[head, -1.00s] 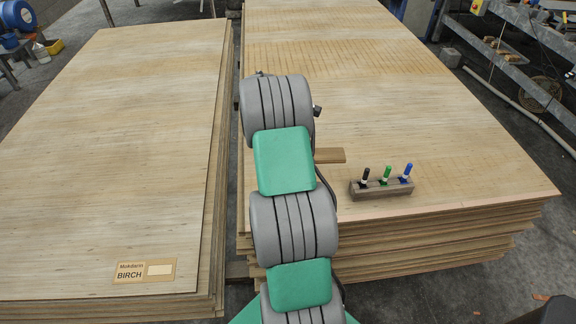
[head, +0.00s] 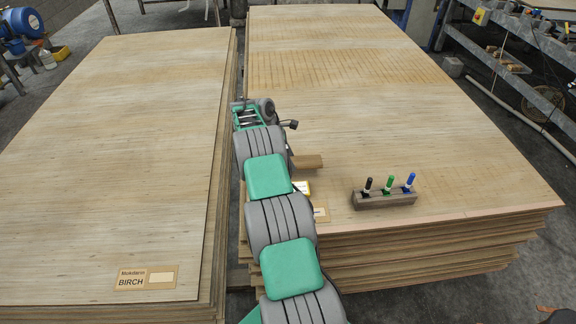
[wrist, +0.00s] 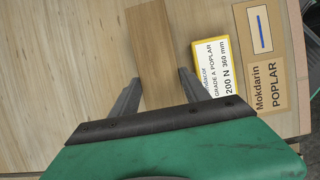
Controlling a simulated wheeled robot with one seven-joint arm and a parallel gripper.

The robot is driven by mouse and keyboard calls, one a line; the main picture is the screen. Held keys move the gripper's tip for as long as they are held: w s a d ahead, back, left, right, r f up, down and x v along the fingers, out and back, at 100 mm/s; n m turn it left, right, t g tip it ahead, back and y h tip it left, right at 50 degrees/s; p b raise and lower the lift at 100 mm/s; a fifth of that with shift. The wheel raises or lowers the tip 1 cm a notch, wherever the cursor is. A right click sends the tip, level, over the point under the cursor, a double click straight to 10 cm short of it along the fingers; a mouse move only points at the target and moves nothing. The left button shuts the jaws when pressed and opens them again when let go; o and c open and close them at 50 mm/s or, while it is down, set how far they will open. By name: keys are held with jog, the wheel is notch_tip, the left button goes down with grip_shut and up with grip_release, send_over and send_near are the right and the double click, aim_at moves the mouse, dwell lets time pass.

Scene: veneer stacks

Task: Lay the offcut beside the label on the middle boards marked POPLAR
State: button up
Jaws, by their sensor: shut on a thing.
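The offcut (wrist: 158,45) is a plain brown strip of wood between the two fingers of my gripper (wrist: 158,92), which is shut on it. In the head view the offcut's end (head: 309,162) sticks out right of my arm, over the boards (head: 400,110); I cannot tell whether it touches them. The tan POPLAR plate (wrist: 268,85) with a blue line lies near the boards' edge in the wrist view. A white, yellow-edged label (wrist: 214,72) reading GRADE A POPLAR lies between plate and offcut, apart from the offcut. My arm partly hides both in the head view.
A block with black, green and blue markers (head: 385,201) stands right of the offcut near the front edge. The BIRCH stack (head: 110,150) is on the left across a narrow gap. The boards behind are clear. A metal rack (head: 500,65) stands at far right.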

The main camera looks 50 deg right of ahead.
jog(key=shift+w+f, duration=0.15)
jog(key=shift+f, duration=0.8)
jog(key=shift+w+f, duration=0.15)
jog(key=shift+f, duration=0.8)
jog(key=shift+f, duration=0.2)
jog(key=o, duration=1.5)
jog(key=shift+r, duration=0.1)
jog(key=shift+c, duration=0.2)
